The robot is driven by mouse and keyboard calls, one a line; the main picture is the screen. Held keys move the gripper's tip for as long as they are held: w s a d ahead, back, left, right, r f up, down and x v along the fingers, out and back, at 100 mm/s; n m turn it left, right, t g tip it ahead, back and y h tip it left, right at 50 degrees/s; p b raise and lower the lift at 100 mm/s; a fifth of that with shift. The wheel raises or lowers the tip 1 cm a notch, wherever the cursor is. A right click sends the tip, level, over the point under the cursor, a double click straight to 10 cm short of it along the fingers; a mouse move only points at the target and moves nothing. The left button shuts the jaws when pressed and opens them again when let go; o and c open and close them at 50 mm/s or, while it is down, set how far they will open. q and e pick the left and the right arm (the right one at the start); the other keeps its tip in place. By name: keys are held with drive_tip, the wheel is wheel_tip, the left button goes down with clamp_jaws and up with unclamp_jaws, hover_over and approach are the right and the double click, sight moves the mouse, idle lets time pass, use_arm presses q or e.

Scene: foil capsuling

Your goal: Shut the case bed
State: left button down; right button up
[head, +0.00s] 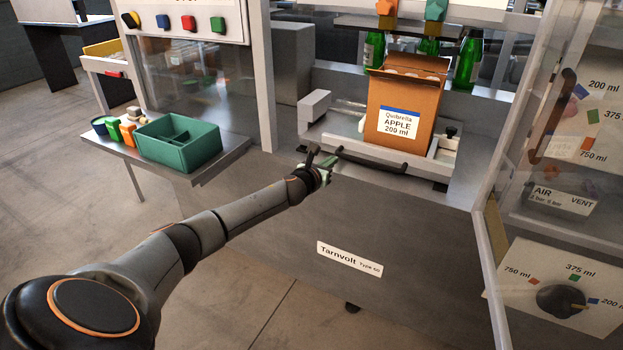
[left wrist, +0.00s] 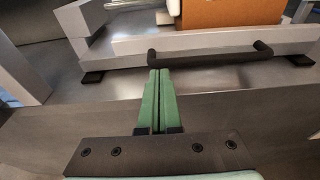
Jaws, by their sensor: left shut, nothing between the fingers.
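The case bed (head: 420,157) is a light metal tray on the machine's deck, with a black bar handle (head: 370,160) along its front. In the left wrist view the handle (left wrist: 210,54) runs across the bed's front (left wrist: 215,41). An orange case (head: 405,100) labelled Quibrella APPLE 200 ml stands upright on the bed, its top flaps open. My left gripper (head: 328,164) is at the left end of the handle. Its green fingers (left wrist: 160,72) are shut together and empty, their tips just in front of the handle; I cannot tell whether they touch it. My right gripper is not in view.
A green divided box (head: 178,143) and small coloured blocks stand on a side shelf at the left. Green bottles (head: 468,60) stand behind the case. An open clear door (head: 490,240) and a dial panel (head: 560,285) bound the right side.

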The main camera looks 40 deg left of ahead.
use_arm(q)
drive_tip(key=p+v, duration=0.1)
drive_tip(key=v, duration=0.9)
drive_tip(key=shift+s+p, duration=0.2)
drive_tip(key=shift+p, duration=0.1)
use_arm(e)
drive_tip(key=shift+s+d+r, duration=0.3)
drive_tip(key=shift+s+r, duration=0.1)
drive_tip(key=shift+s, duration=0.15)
use_arm(q)
drive_tip(key=shift+f, duration=0.15)
